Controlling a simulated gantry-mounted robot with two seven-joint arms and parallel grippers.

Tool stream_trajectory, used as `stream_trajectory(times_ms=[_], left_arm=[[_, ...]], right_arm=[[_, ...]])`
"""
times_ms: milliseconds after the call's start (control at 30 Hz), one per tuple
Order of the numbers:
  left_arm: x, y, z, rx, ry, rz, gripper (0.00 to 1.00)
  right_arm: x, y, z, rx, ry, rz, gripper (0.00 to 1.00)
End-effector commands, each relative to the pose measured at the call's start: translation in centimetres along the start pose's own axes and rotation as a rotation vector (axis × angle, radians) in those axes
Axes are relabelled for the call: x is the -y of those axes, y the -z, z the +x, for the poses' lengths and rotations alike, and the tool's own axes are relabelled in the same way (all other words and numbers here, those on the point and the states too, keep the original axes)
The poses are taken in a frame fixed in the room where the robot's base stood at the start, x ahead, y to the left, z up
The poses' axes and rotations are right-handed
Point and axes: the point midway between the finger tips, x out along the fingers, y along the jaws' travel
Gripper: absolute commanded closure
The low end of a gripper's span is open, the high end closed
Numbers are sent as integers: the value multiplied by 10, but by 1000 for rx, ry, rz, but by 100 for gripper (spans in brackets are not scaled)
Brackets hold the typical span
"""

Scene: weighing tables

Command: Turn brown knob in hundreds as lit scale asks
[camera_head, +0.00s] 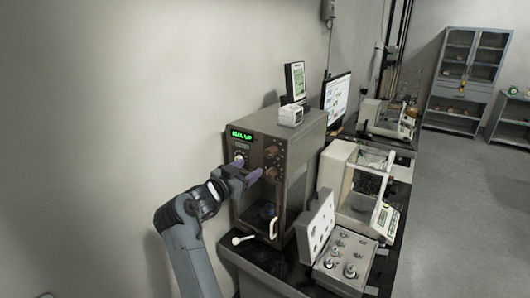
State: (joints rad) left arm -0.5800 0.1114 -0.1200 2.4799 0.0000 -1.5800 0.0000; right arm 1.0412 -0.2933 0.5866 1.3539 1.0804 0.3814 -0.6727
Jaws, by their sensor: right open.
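The lit scale (300,150) is a tall brown-grey cabinet on the dark table. Its green display (241,134) glows with small text that seems to read "DIAL UP". Brown knobs (273,152) sit on the right of its front panel, one above another. Their markings are too small to read. My right gripper (248,169) is in front of the panel, left of the lower knobs. Its purple fingers are apart, with nothing seen between them. I cannot tell whether a finger touches the panel. It covers part of the panel's lower left. My left gripper is out of view.
A white lever (242,239) and a white handle (273,228) stick out low at the scale's front. A weight box (346,258) with its lid up and another balance (354,185) stand to the right. A wall rises close on the left.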

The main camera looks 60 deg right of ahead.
Motion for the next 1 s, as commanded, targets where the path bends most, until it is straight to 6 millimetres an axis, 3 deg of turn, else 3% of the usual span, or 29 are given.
stream_trajectory(times_ms=[100,233,433,800,1000], left_arm=[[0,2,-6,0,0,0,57],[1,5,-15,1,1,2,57],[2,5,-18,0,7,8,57],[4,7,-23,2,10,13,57],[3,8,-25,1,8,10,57]], right_arm=[[0,3,1,-2,-2,-197,39],[-1,10,5,-24,-11,-331,39],[-3,9,25,-39,-15,-339,39],[-4,12,84,-37,-16,-336,39],[-3,12,105,-37,-15,-337,39]])
